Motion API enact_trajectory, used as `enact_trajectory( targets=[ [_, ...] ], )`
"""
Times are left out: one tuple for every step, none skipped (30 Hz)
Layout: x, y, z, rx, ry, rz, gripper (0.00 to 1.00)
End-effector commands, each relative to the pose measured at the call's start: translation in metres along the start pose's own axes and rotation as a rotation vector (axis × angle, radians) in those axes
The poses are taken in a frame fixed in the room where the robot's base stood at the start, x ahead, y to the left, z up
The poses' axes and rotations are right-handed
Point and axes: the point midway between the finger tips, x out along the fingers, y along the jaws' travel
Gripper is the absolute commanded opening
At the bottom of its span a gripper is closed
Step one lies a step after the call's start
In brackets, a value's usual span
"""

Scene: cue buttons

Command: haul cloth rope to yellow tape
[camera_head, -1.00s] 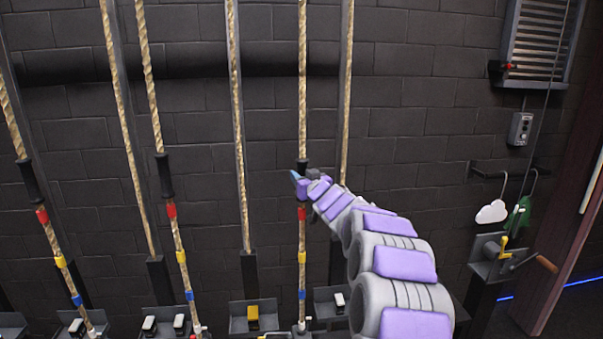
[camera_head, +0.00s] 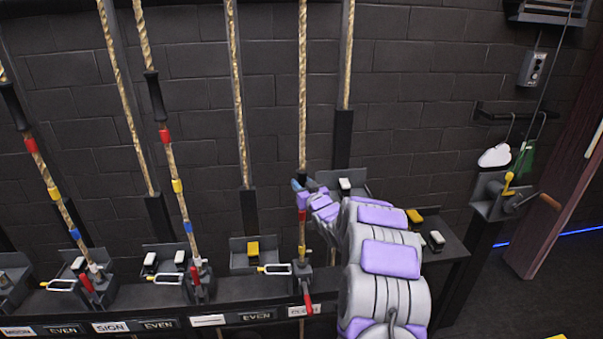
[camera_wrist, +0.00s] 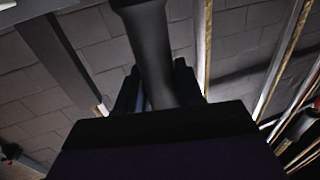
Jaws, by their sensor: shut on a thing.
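The rope I hold (camera_head: 303,80) hangs in front of the dark block wall, right of centre. My gripper (camera_head: 301,189) is shut around its black grip sleeve, which runs up between the jaws in the wrist view (camera_wrist: 150,45). Below my gripper, red tape (camera_head: 302,215) shows on this rope. Its yellow tape (camera_head: 302,250) sits just above the rope lock (camera_head: 302,269) on the rail. No blue tape shows above that lock. A small label (camera_head: 304,310) under the lock is partly hidden and hard to read.
Two similar taped ropes (camera_head: 172,160) (camera_head: 38,160) stand to the left, their tapes higher above the rail (camera_head: 240,307). A ledge with switches (camera_head: 430,240) and a hand crank (camera_head: 525,195) are at right. Open floor lies at bottom right.

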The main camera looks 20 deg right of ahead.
Motion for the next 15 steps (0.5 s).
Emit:
enact_trajectory(
  targets=[
    [-0.0005, 0.001, 0.0065, 0.002, -0.003, 0.002, 0.0],
    [-0.0005, 0.0011, 0.0081, 0.002, -0.001, 0.002, 0.0],
    [-0.0004, 0.0011, 0.0098, 0.002, 0.0, 0.002, 0.0],
    [-0.0004, 0.001, 0.0108, 0.002, 0.001, 0.002, 0.0],
    [-0.0004, 0.0011, 0.0115, 0.002, 0.002, 0.002, 0.0],
    [-0.0004, 0.0011, 0.012, 0.002, 0.003, 0.002, 0.0],
    [-0.0004, 0.001, 0.0124, 0.002, 0.003, 0.002, 0.0],
    [-0.0003, 0.0011, 0.0125, 0.002, 0.003, 0.002, 0.0],
    [-0.0003, 0.001, 0.0124, 0.001, 0.004, 0.002, 0.0],
    [-0.0003, 0.001, 0.0123, 0.001, 0.004, 0.002, 0.0],
    [-0.0003, 0.0011, 0.0122, 0.001, 0.004, 0.002, 0.0],
    [-0.0002, 0.001, 0.012, 0.001, 0.004, 0.002, 0.0],
    [-0.0002, 0.001, 0.012, 0.001, 0.004, 0.002, 0.0],
    [-0.0002, 0.0011, 0.0119, 0.001, 0.004, 0.002, 0.0],
    [-0.0002, 0.0011, 0.0119, 0.001, 0.004, 0.002, 0.0]
  ],
)
